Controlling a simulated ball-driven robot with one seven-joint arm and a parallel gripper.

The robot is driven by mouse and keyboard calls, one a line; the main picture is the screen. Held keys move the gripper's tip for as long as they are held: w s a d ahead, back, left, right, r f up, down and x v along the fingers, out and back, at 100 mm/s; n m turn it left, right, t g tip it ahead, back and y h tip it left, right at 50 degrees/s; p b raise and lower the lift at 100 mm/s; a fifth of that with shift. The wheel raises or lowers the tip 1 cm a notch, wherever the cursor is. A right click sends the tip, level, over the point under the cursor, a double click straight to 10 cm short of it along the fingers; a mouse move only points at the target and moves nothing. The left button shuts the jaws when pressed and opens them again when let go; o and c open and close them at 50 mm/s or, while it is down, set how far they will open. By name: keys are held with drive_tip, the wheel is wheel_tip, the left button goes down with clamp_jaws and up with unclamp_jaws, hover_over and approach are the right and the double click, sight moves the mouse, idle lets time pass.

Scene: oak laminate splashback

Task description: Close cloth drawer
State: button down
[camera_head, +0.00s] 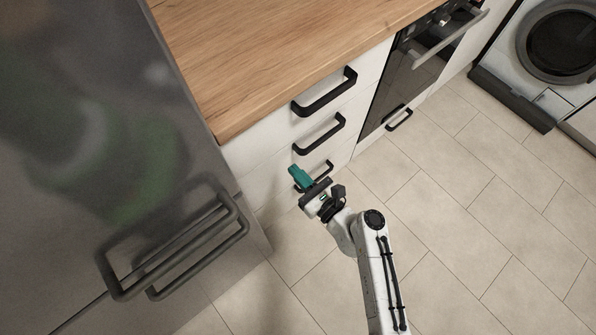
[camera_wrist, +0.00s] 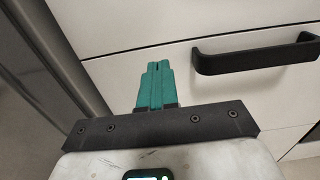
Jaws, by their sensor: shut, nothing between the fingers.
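A white drawer unit with several black bar handles stands under the wooden counter. The head view shows a top handle (camera_head: 324,92), a middle handle (camera_head: 319,134) and a lower handle (camera_head: 326,170). Which drawer is the cloth drawer is not marked. My gripper (camera_head: 299,177) has green fingers, shut together and empty, at the lower drawer front beside its handle. In the wrist view my gripper (camera_wrist: 155,72) points at a white drawer front (camera_wrist: 150,35), left of a black handle (camera_wrist: 256,53). I cannot tell whether the fingertips touch the front. No drawer visibly stands far out.
A dark grey fridge (camera_head: 90,80) with long bar handles (camera_head: 185,245) stands close on the left. The wooden counter (camera_head: 270,50) is above the drawers. An oven (camera_head: 415,65) and a washing machine (camera_head: 560,45) stand to the right. The tiled floor (camera_head: 470,220) is clear.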

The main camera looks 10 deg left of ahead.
drive_tip(key=v, duration=1.1)
drive_tip(key=shift+p, duration=0.4)
drive_tip(key=s+d+n+g+h+p, duration=0.35)
drive_tip(key=s+d+n+g, duration=0.45)
drive_tip(key=n, duration=0.9)
drive_tip(key=s+d+r+n+h, duration=0.2)
drive_tip(key=s+d+r+h, duration=0.1)
drive_tip(key=d, duration=0.3)
drive_tip(key=s+d+r+n+g+h+p, duration=0.1)
drive_tip(key=s+d+r+n+h, duration=0.2)
drive_tip(key=d, duration=0.3)
drive_tip(key=s+d+r+n+g+h, duration=0.1)
drive_tip(key=s+d+r+n+h, duration=0.2)
drive_tip(key=s+d+h, duration=0.1)
drive_tip(key=shift+d+r+h, duration=0.25)
drive_tip(key=shift+d+h, duration=0.2)
drive_tip(key=shift+d, duration=0.65)
